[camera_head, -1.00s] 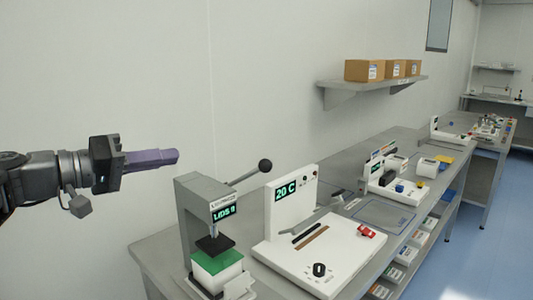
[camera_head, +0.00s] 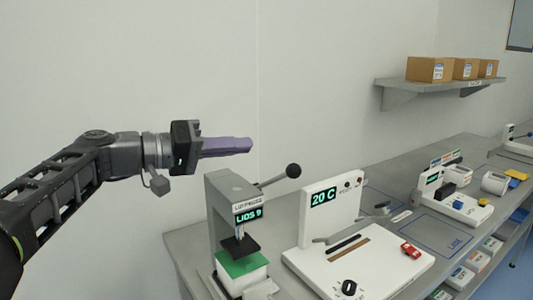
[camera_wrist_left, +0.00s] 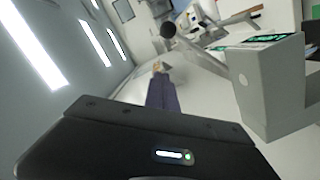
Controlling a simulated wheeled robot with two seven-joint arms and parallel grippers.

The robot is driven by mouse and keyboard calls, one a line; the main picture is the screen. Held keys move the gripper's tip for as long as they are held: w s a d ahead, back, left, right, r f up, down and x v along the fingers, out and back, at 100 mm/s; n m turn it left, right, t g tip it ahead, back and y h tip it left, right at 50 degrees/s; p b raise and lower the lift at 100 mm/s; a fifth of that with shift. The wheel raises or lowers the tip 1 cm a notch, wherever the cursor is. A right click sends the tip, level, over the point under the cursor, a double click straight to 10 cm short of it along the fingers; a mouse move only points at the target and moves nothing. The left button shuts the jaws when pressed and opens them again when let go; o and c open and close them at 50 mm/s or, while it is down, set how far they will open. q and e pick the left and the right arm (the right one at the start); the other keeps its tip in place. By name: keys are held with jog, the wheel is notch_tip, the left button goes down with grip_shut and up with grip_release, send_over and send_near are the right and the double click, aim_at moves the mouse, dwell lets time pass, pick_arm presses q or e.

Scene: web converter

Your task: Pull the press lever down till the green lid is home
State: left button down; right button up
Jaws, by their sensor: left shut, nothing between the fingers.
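The lid press (camera_head: 222,203) is a grey frame on the bench with a lit display reading "LIDS 9". Its lever (camera_head: 277,178) rises to the right and ends in a dark round knob (camera_head: 293,171). Under the black press pad (camera_head: 241,246), the green lid (camera_head: 243,264) sits on a white container (camera_head: 240,281); whether it is fully seated I cannot tell. My left gripper (camera_head: 250,145), with purple fingers, is shut and empty, above the press and left of the knob. In the left wrist view the knob (camera_wrist_left: 168,30) is beyond the fingertips and the press (camera_wrist_left: 268,85) at right. My right gripper is not in view.
A white device (camera_head: 375,262) reading "20 C" stands right of the press, with a red item (camera_head: 410,250) on it. Boxes (camera_head: 430,69) stand on a wall shelf (camera_head: 440,93). The air around the knob is clear.

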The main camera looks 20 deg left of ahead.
pick_arm(q)
jog(key=p+x, duration=0.3)
jog(key=x, duration=0.6)
jog(key=shift+w+d+r+p, duration=0.15)
jog(key=shift+d+p, duration=0.1)
jog(key=shift+p, duration=0.05)
jog(key=s+f, duration=0.1)
jog(key=s+d+f, duration=0.1)
jog(key=s, duration=0.1)
jog(key=shift+f, duration=0.3)
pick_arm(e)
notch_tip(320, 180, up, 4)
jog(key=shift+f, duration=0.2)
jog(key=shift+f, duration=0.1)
